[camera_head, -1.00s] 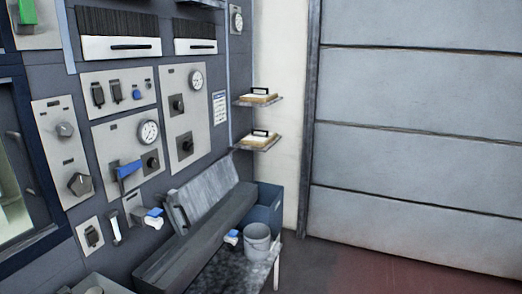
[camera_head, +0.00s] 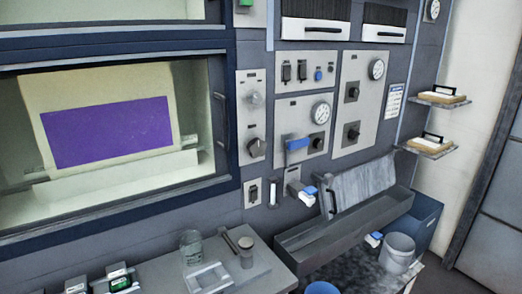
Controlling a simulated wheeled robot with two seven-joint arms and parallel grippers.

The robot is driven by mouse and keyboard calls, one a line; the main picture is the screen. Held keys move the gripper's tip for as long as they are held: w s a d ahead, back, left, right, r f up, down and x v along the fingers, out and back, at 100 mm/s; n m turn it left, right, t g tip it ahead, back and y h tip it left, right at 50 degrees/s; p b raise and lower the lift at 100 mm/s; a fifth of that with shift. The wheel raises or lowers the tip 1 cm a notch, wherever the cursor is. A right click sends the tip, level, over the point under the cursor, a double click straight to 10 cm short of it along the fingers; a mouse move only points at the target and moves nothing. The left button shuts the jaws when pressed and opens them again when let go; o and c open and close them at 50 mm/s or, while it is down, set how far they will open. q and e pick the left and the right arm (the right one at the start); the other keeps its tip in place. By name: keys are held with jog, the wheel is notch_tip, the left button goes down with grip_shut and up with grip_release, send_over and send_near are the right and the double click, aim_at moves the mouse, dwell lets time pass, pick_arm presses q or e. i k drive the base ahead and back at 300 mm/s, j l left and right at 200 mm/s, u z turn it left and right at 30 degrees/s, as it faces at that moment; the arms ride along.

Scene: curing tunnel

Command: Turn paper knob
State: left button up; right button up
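Several knobs sit on the grey control panels in the head view; no readable label shows which is the paper knob. A narrow panel (camera_head: 243,120) right of the window carries a pale round knob (camera_head: 257,98) above a larger dark knob (camera_head: 256,148). A wider panel has a gauge (camera_head: 320,112), a blue lever (camera_head: 298,144) and a black knob (camera_head: 318,143). The panel to its right has a gauge (camera_head: 376,69) above an upper black knob (camera_head: 352,93) and a lower black knob (camera_head: 353,134). Neither of my grippers is in view.
A window (camera_head: 215,150) at left shows a purple sheet (camera_head: 105,133) inside. Below are a counter (camera_head: 245,278) with a glass jar (camera_head: 191,247), a long grey trough (camera_head: 300,250) and a grey bucket (camera_head: 397,252). Two small shelves (camera_head: 428,152) hang at right.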

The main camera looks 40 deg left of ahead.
aim_at(256, 148)
jog(key=u, duration=1.55)
